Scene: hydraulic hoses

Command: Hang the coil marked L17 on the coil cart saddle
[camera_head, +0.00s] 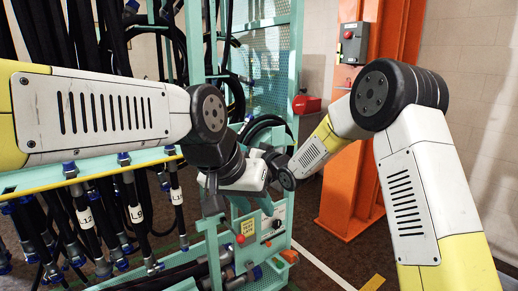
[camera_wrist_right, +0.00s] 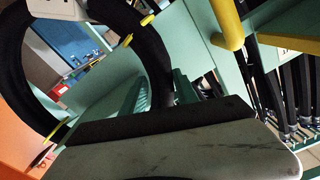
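A black hose coil (camera_wrist_right: 158,55) fills the left of the right wrist view as a ring with yellow ties. A white tag (camera_wrist_right: 55,8) is at its top edge; its marking is not readable. The coil's loops also show in the head view (camera_head: 262,124), by the teal cart (camera_head: 296,60). My right gripper (camera_head: 262,170) is just below them. In its wrist view the hose runs into the gripper mouth (camera_wrist_right: 165,102), between ridged green pieces; the tips are partly hidden. My left gripper (camera_head: 213,195) hangs over the hose rack, its opening unclear. I cannot identify the saddle surely.
A yellow-tipped peg (camera_wrist_right: 228,30) juts out close to the coil. Labelled hoses (camera_head: 135,208) hang from the teal rack at left. A control panel (camera_head: 262,228) sits low on the cart. An orange pillar (camera_head: 362,170) stands at right, with open floor before it.

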